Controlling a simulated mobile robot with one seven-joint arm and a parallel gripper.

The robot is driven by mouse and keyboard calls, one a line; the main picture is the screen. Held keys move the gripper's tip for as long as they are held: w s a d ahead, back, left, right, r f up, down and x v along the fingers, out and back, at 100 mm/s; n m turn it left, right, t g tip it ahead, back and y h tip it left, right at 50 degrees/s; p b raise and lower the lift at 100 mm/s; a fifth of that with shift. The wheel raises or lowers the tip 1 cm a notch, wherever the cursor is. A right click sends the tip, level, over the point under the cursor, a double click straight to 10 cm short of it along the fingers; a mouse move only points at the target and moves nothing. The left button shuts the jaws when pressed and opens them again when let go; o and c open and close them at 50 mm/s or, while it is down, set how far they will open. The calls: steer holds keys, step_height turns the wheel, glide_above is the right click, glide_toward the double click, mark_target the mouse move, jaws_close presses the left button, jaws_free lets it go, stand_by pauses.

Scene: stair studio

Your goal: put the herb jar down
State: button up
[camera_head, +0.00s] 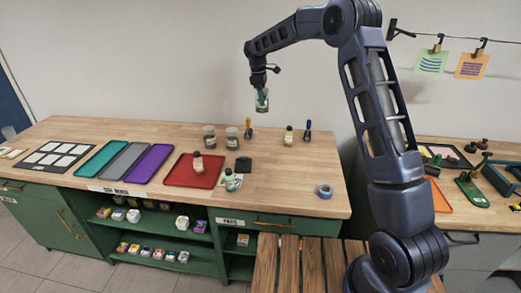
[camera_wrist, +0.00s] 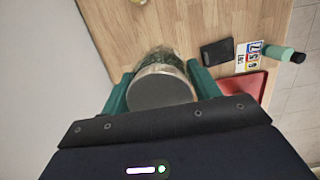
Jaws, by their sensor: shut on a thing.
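The herb jar (camera_head: 263,104) is a clear jar with green contents and a grey lid. It hangs in the air above the back of the wooden workbench (camera_head: 280,165). My gripper (camera_head: 262,93) is shut on the jar from above. In the wrist view the jar's round grey lid (camera_wrist: 160,91) sits between the two green fingers, with wood showing beyond it. The jar's underside is hidden in the wrist view.
Two similar jars (camera_head: 221,137), a small bottle (camera_head: 289,136) and upright tools stand at the back. A black block (camera_head: 243,165), a teal bottle (camera_head: 230,181) and tape (camera_head: 324,191) are nearby. Right-centre bench is mostly clear.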

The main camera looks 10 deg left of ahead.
steer(key=shift+s+a+f, duration=0.1)
steer(key=shift+s+a, duration=0.05)
steer(key=shift+s, duration=0.45)
steer(key=shift+s+a, duration=0.1)
steer(key=shift+s, duration=0.5)
step_height(320, 180, down, 20)
steer(key=shift+s+r, duration=0.1)
steer(key=shift+s, duration=0.05)
steer(key=shift+f, duration=0.2)
steer(key=o, duration=1.1)
steer(key=shift+o, duration=0.2)
